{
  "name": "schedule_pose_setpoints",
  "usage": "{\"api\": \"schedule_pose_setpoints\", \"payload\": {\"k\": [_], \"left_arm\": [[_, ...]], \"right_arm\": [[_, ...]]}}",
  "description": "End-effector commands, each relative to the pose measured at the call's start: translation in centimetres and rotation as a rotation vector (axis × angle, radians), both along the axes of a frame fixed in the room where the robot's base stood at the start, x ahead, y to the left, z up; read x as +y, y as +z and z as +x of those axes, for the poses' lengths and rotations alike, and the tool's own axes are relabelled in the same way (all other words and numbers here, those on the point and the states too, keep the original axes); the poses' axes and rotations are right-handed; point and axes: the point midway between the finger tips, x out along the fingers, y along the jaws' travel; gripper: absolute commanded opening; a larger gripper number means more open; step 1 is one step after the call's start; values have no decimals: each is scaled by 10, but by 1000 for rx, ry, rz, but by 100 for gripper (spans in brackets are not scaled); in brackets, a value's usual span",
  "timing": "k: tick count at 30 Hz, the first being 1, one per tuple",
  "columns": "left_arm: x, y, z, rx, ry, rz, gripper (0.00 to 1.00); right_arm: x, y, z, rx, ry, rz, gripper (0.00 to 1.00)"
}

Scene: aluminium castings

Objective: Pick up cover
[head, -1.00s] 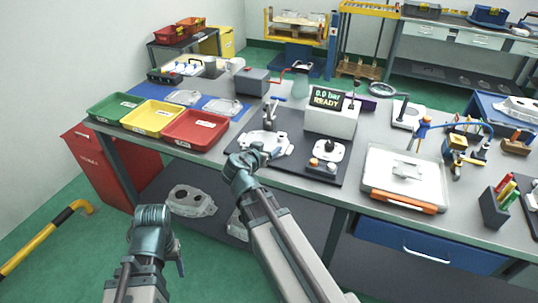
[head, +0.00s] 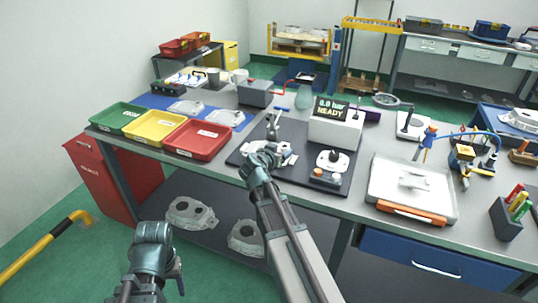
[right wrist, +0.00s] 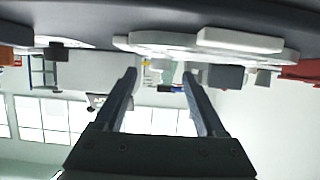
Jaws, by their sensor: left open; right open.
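A pale grey casting (head: 286,153) lies on the dark mat (head: 245,158), partly hidden behind my right gripper (head: 266,153); I cannot tell whether it is the cover. Two flat light-grey castings, cover-like, lie on the blue mat: one on the left (head: 186,107), one on the right (head: 225,117). In the right wrist view, which looks upside down, my right gripper (right wrist: 160,76) is open and empty, with a pale casting (right wrist: 205,46) beyond the fingertips at the top. My left gripper (head: 158,240) is open, low in front of the bench, away from all castings.
Green (head: 117,115), yellow (head: 154,125) and red (head: 197,139) bins stand at the left. A gauge box (head: 337,132) reading "0.0 bar READY" stands behind the dark mat, with a button unit (head: 327,176) before it. A lidded case (head: 412,190) is to the right.

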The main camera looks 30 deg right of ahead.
Motion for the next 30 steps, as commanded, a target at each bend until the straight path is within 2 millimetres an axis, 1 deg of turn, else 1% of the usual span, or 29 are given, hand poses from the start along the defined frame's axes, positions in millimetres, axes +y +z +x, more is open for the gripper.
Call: {"api": "schedule_pose_setpoints", "payload": {"k": [4, 9, 12, 19, 20, 24, 26, 27, 29, 30], "left_arm": [[0, -4, 0, 0, 0, 0, 64], [0, -12, 0, 0, 0, 0, 64], [0, -16, 0, 0, 0, 0, 64], [0, -15, 0, 0, 0, 0, 64], [0, -15, 0, 0, 0, 0, 64], [0, -15, 0, 0, 0, 0, 64], [0, -15, 0, 0, 0, 0, 64], [0, -15, 0, 0, 0, 0, 64], [0, -15, 0, 0, 0, 0, 64], [0, -15, 0, 0, 0, 0, 64]], "right_arm": [[-10, -4, 9, 0, -3, 0, 72], [-28, -12, 25, 0, -3, 1, 72], [-36, -16, 32, 0, -1, 1, 72], [-37, -15, 32, 0, 1, 1, 72], [-37, -15, 32, 0, 1, 1, 69], [-37, -15, 31, 1, 0, 1, 44], [-37, -15, 31, 1, 0, 1, 33], [-37, -15, 31, 1, 0, 1, 26], [-37, -15, 31, 1, 0, 1, 15], [-37, -15, 31, 1, 0, 1, 8]]}}
